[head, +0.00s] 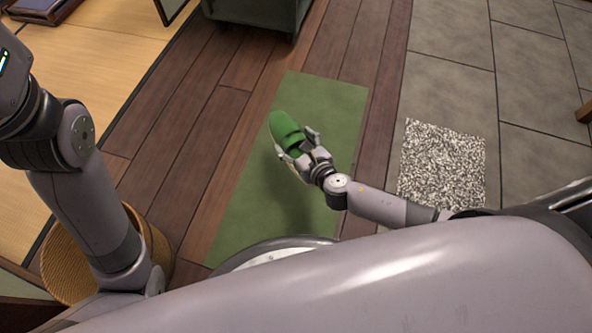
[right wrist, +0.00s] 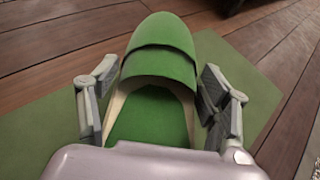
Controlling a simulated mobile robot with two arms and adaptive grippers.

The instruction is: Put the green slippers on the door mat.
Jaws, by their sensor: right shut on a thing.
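My right gripper (head: 299,145) is shut on a green slipper (head: 282,127), holding it over a green floor mat. In the right wrist view the slipper (right wrist: 165,60) sits between the two fingers (right wrist: 160,105), its closed toe pointing away from the wrist and its open heel end near the palm. A speckled black-and-white mat (head: 443,160), which looks like the door mat, lies on the stone floor to the right of the gripper. Only one slipper shows. My left arm is at the left edge; its gripper is out of view.
The green floor mat (head: 330,100) lies on dark wooden boards (head: 190,110). Grey stone tiles (head: 450,75) begin to its right. A dark green cabinet (head: 262,12) stands at the top, and a wicker basket (head: 155,255) is at lower left by my left arm.

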